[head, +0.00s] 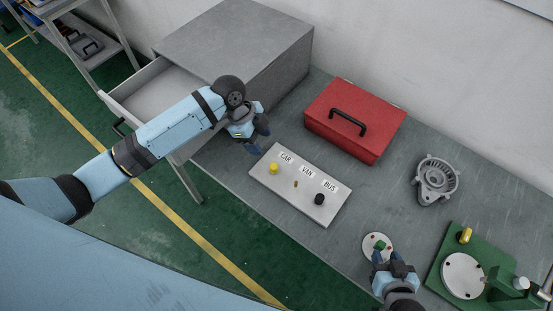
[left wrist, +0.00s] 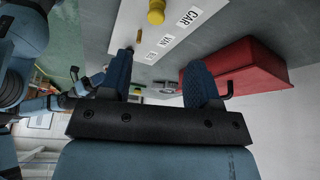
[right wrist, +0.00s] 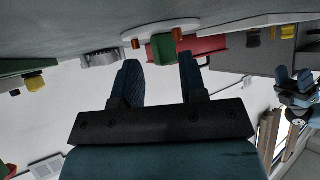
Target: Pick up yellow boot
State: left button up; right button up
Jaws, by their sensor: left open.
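A yellow boot (head: 273,168) stands on the light panel (head: 300,190) beside the CAR label. It also shows in the left wrist view (left wrist: 156,13), at the top edge. My left gripper (head: 256,145) is open and empty, above the table just up and left of the yellow boot, not touching it. Another small yellow piece (head: 465,236) stands on the green fixture at the right; I cannot tell what it is. My right gripper (head: 380,258) has its fingers apart close to a green block (right wrist: 165,46) on a round white plate (head: 368,246).
A small brass pin (head: 296,184) and a black boot (head: 319,199) stand by the VAN and BUS labels. A red toolbox (head: 340,130), a grey housing (head: 436,180) and a green fixture (head: 437,262) are on the table. A grey cabinet (head: 240,45) has its drawer open.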

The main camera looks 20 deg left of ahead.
pick_arm(q)
send_over(273, 166)
jog(key=a, duration=0.2)
notch_tip(273, 166, down, 5)
jog(key=shift+w+d+f, duration=0.1)
jog(key=shift+f, duration=0.05)
jog(key=shift+x, duration=2.9)
jog(key=shift+a, duration=0.25)
jog(key=c, duration=1)
